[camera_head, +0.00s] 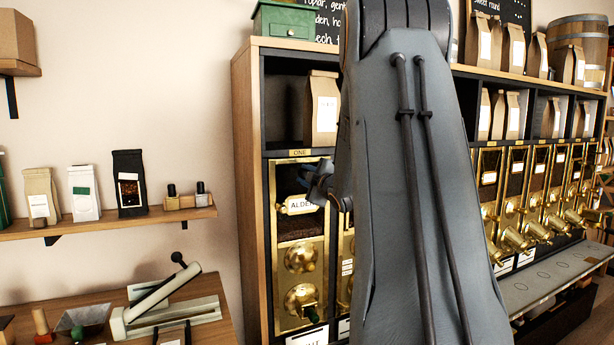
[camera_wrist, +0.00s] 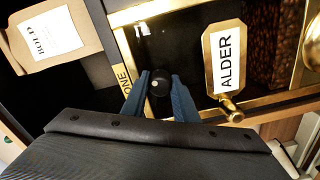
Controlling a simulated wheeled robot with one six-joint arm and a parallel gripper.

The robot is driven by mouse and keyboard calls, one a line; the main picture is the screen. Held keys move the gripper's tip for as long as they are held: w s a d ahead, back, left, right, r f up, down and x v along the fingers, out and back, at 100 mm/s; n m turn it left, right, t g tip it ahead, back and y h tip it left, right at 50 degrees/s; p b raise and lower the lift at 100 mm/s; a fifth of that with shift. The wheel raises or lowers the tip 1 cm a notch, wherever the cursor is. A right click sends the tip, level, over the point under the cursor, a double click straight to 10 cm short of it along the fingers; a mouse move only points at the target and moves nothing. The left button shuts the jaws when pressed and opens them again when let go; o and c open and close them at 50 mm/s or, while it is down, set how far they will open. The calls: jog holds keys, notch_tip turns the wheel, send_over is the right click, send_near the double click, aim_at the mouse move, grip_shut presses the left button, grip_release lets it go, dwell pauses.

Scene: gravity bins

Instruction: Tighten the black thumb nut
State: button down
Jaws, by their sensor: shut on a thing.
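The black thumb nut (camera_wrist: 161,83) is a small round dark knob with a light centre, in the wrist view, beside the brass frame of the first bin. My gripper (camera_wrist: 160,92) has its two blue-grey fingers on either side of the nut, shut on it. In the head view my gripper (camera_head: 318,182) is at the upper front of the bin under the "ONE" label (camera_head: 299,153), and the nut cannot be made out there. A brass-edged plate reading "ALDER" (camera_wrist: 224,62) is right of the nut in the wrist view. How tight the nut is cannot be seen.
The brass bin front (camera_head: 300,258) has round brass fittings below. A paper bag labelled "BOLD" (camera_wrist: 52,38) stands on the shelf nearby. More brass bins (camera_head: 515,190) line the right. A wall shelf (camera_head: 120,225) with bags is at left.

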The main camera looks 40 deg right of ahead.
jog(key=m+p, duration=0.3)
jog(key=m, duration=0.2)
jog(key=shift+r, duration=0.2)
jog(key=shift+f+m, duration=0.1)
jog(key=shift+m, duration=1.1)
jog(key=c, duration=1.6)
grip_release()
jog(key=shift+w, duration=0.1)
jog(key=shift+o, duration=0.2)
jog(key=shift+v, duration=2.55)
jog(key=shift+d+f, duration=0.1)
